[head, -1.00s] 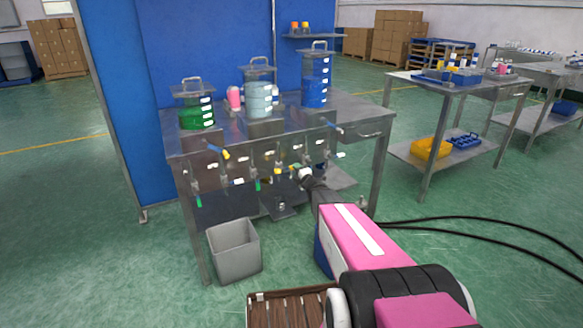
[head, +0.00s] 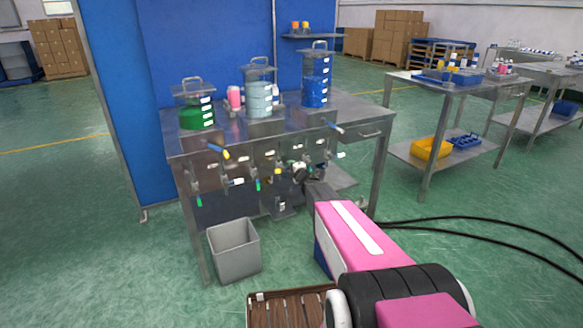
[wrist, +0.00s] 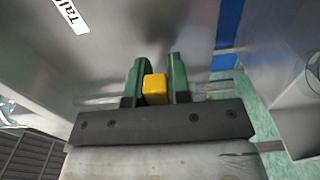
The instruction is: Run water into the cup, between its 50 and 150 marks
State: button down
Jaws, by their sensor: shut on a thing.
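My gripper (wrist: 160,85) shows in the wrist view with two green fingers shut on a yellow handle end (wrist: 155,89), which lies in front of a bare metal panel. In the head view my gripper (head: 298,171) is at the row of taps along the front of the steel bench. Above it stands a tank of pale, clear-looking liquid (head: 259,98), between a green tank (head: 197,112) and a blue tank (head: 315,85). I cannot make out the cup or its marks; the area under the taps is small and partly behind my arm.
The steel bench (head: 350,113) carries the tanks and a pink bottle (head: 235,98). A grey bin (head: 234,251) stands on the floor at its front left. A slatted brown crate (head: 285,308) is near my base. Black cables cross the floor at right.

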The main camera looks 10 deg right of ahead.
jog(key=m, duration=0.1)
jog(key=f+m, duration=0.1)
jog(key=m, duration=0.1)
jog(key=f+m, duration=0.1)
jog(key=m, duration=0.1)
jog(key=shift+s+a+f, duration=0.1)
jog(key=shift+a+f, duration=0.1)
jog(key=shift+a, duration=0.05)
jog(key=c, duration=1.1)
grip_release()
jog(key=shift+o, duration=0.2)
jog(key=v, duration=1)
jog(key=shift+s, duration=0.4)
jog(key=shift+d, duration=0.1)
